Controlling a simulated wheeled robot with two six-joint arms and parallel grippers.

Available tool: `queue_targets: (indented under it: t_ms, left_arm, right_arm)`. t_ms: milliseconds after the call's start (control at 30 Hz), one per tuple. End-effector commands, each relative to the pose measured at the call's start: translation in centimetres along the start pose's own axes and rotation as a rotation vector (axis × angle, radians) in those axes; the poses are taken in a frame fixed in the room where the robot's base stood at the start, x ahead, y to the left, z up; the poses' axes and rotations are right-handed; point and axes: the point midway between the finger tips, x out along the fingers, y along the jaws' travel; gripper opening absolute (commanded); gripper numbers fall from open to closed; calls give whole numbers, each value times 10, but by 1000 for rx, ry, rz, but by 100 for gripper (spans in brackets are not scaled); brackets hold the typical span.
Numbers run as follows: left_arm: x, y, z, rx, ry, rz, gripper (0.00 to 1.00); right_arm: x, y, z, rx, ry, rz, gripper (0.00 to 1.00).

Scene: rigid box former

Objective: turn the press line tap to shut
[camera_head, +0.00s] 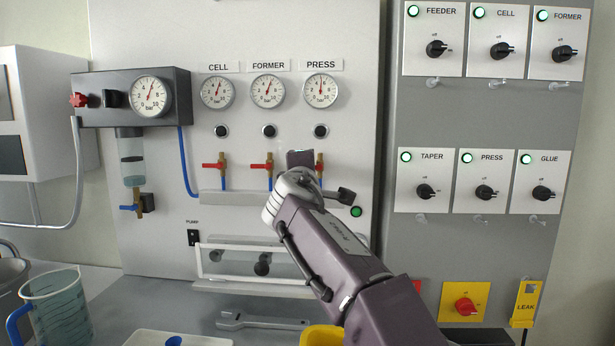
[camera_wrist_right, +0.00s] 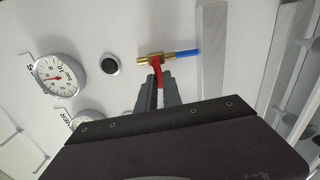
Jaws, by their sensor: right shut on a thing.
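The press line tap (camera_head: 320,169) is a brass valve with a red lever, on the panel below the PRESS gauge (camera_head: 320,90). In the head view my right gripper (camera_head: 301,160) is in front of it and hides part of the lever. In the right wrist view the brass tap body (camera_wrist_right: 150,58) joins a blue hose, and its red lever (camera_wrist_right: 157,70) sits between the fingertips of my right gripper (camera_wrist_right: 159,82), which is shut on it. The lever lies roughly crosswise to the pipe. My left gripper is not in view.
The former tap (camera_head: 268,166) and cell tap (camera_head: 222,167) stand in a row to the left, with red levers crosswise. A rail (camera_head: 230,198) runs below the taps. A clear-fronted box (camera_head: 215,262) projects lower down. A wrench (camera_head: 262,322) lies on the bench.

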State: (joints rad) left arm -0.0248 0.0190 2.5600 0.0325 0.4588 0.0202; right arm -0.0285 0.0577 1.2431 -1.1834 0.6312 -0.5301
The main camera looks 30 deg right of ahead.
Motion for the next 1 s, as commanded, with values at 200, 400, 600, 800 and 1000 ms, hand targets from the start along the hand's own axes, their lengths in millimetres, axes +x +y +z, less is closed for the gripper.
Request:
queue_targets:
  t_ms: [200,400,600,800,1000]
  left_arm:
    - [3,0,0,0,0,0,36]
    - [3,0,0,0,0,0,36]
    - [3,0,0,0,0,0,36]
    - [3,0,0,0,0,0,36]
    - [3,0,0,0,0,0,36]
  right_arm:
    - [0,0,0,59,-1,-3,0]
    - [0,0,0,78,-1,-4,0]
    - [0,1,0,80,-1,-4,0]
    - [0,1,0,79,-1,-3,27]
    - [0,1,0,78,-1,-2,32]
